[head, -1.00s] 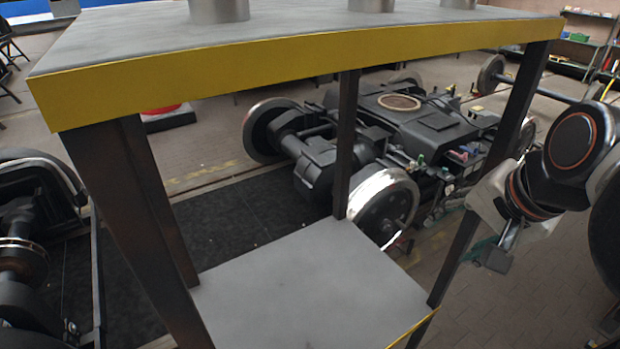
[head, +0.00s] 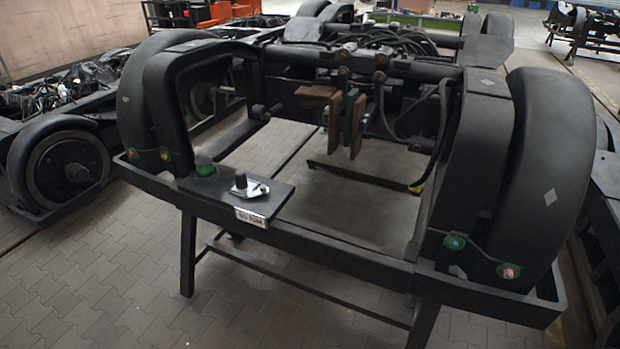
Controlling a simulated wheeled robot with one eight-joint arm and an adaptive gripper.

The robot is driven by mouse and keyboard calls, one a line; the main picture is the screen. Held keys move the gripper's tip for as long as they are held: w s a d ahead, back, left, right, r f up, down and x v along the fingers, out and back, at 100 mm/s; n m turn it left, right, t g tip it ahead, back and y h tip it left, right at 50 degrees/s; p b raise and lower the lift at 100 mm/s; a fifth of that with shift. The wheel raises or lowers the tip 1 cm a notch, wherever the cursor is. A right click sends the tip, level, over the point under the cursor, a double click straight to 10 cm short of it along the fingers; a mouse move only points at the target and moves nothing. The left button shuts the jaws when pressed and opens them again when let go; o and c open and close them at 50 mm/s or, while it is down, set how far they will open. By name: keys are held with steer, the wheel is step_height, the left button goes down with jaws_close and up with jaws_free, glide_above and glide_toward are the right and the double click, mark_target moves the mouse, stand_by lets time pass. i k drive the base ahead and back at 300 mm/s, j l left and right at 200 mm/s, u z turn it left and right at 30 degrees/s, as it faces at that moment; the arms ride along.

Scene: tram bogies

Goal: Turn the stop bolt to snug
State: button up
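In the head view a dark bogie frame (head: 340,255) stands on a trestle. On its front left beam is a flat black plate (head: 285,195) with a small upright dark bolt-like piece (head: 240,181) on a pale metal bracket (head: 257,190). This may be the stop bolt; it is too small to tell how far it is turned. A white label (head: 251,217) hangs on the plate's front edge, its print not clearly legible. A green round piece (head: 206,167) sits left of the plate. My gripper is out of view.
Curved black guards stand at the left (head: 158,105) and right (head: 548,165) of the frame. Brown and green pads (head: 353,115) hang in its middle. Another bogie with a wheel (head: 68,170) is at left. The paved floor (head: 110,285) in front left is clear.

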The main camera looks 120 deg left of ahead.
mark_target(262, 191)
steer(key=u, duration=2.3)
steer(key=k+j, duration=0.05)
